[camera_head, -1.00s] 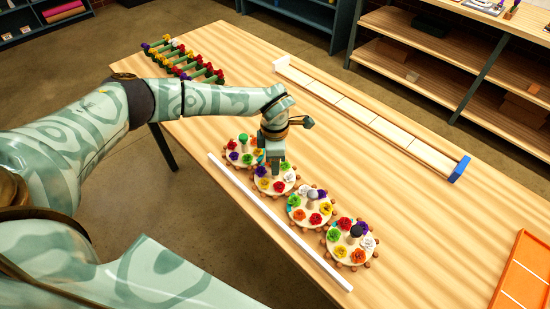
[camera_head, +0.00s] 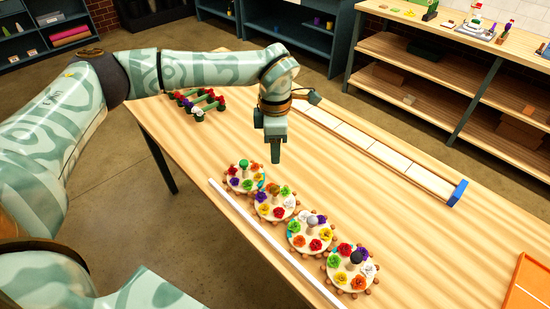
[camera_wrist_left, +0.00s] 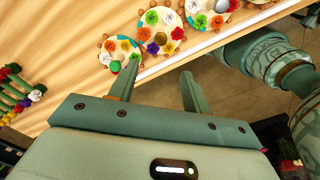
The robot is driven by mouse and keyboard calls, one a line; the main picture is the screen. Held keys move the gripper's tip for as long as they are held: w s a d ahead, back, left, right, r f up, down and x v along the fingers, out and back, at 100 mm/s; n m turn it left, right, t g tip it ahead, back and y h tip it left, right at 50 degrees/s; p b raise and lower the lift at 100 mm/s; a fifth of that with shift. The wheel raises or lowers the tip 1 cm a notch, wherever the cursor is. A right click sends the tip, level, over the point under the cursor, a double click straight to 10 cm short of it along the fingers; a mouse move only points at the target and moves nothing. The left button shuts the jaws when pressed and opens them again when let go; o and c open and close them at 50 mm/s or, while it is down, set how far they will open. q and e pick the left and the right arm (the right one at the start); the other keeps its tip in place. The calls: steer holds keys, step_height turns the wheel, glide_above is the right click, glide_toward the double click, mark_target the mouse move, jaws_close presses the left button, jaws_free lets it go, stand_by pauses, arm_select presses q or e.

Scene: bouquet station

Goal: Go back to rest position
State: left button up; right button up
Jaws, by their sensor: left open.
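My left gripper (camera_head: 275,152) is raised above the wooden table (camera_head: 400,230), over the far side of the flower discs, with its fingers pointing down. In the left wrist view its two fingers (camera_wrist_left: 158,88) stand apart with nothing between them. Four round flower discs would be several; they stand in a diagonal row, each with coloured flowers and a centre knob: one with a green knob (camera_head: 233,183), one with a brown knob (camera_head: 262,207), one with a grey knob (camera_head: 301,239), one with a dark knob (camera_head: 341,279). My right gripper is not in view.
A white strip (camera_head: 265,237) runs along the near side of the discs. A long pale tray (camera_head: 385,155) with a blue end lies at the back. A green rack with flowers (camera_head: 205,103) is partly behind my left arm. An orange tray (camera_head: 530,280) is at the right. Shelves stand beyond.

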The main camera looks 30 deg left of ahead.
arm_select(q)
steer(key=shift+r, duration=0.45)
